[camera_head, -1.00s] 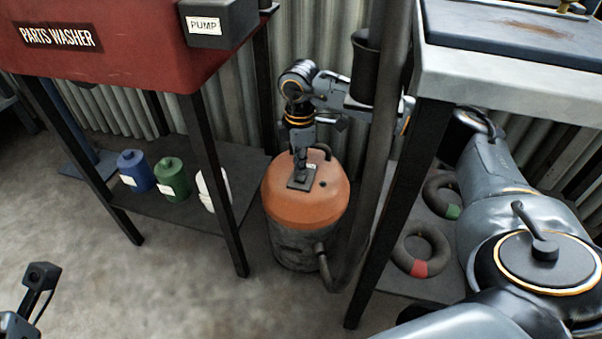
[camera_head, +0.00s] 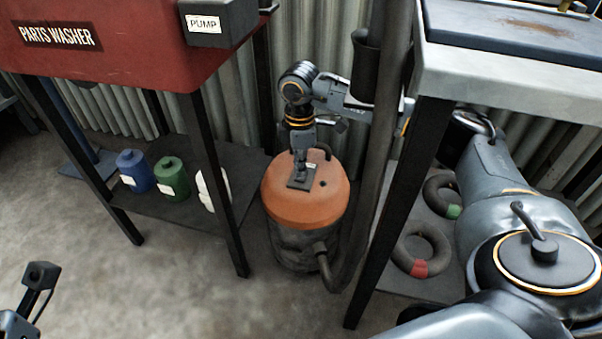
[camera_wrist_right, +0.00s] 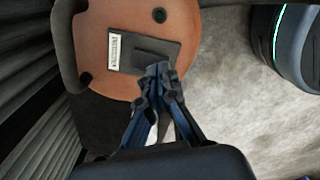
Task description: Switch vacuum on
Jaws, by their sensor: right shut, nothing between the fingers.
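The vacuum (camera_head: 300,215) stands on the floor, with an orange domed lid over a dark grey drum. A dark switch plate with a small white label lies on its lid; in the right wrist view the switch plate (camera_wrist_right: 150,52) shows a dark raised part. My right gripper (camera_wrist_right: 160,72) is shut and empty, its fingertips at the edge of that raised part. In the head view the right gripper (camera_head: 300,174) points down onto the plate and partly hides it. I cannot tell whether it touches. Part of my left gripper (camera_head: 40,280) shows at the lower left.
A dark hose (camera_head: 335,280) leaves the drum and rises on the right. A red parts washer (camera_head: 120,55) on black legs stands left, with blue and green canisters (camera_head: 170,180) below. A workbench (camera_head: 520,75) stands right, rings (camera_head: 420,250) beneath. Floor at front left is clear.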

